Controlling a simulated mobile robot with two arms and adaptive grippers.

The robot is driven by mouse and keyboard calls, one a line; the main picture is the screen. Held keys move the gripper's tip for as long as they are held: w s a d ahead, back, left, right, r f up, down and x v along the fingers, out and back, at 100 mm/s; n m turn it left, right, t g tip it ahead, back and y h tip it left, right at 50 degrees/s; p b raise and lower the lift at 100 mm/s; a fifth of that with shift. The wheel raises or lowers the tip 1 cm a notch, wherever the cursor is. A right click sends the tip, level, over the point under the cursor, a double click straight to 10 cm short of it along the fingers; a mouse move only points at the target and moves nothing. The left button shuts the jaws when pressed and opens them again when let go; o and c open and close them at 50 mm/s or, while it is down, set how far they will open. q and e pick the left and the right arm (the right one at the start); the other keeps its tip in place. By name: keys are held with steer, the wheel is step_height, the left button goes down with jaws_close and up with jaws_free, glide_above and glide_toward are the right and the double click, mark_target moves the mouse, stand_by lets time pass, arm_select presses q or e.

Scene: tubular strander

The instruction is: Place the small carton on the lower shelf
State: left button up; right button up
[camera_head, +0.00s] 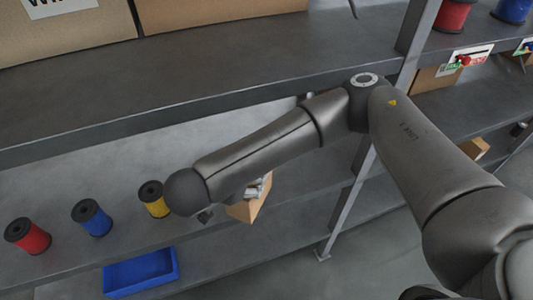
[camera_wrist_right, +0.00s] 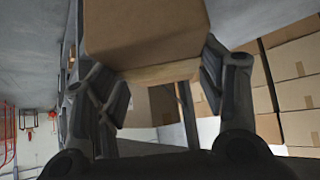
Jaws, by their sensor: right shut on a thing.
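The small carton (camera_head: 249,206) is a brown cardboard box, mostly hidden behind my right forearm in the head view. In the right wrist view the carton (camera_wrist_right: 145,35) fills the upper middle, between the fingers. My right gripper (camera_head: 256,190) is shut on it; its fingers (camera_wrist_right: 160,85) show on both sides of the carton in the wrist view. The carton is at the front of the lower shelf (camera_head: 120,176), right of the spools. I cannot tell whether it touches the shelf. My left gripper is not in view.
Red (camera_head: 28,236), blue (camera_head: 91,217) and yellow (camera_head: 153,199) spools stand on the lower shelf. A blue tray (camera_head: 141,272) sits below them. The upper shelf (camera_head: 200,85) carries large cartons (camera_head: 60,38). A rack post (camera_head: 352,190) stands right of the carton.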

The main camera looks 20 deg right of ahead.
steer(key=w+d+f, duration=0.3)
steer(key=w+d, duration=0.4)
steer(key=w, duration=0.1)
steer(key=shift+d+f, duration=0.1)
steer(key=shift+f, duration=0.05)
steer(key=shift+f+b, duration=0.15)
steer(key=shift+b, duration=0.15)
steer(key=o, duration=1.3)
steer(key=shift+o, duration=0.2)
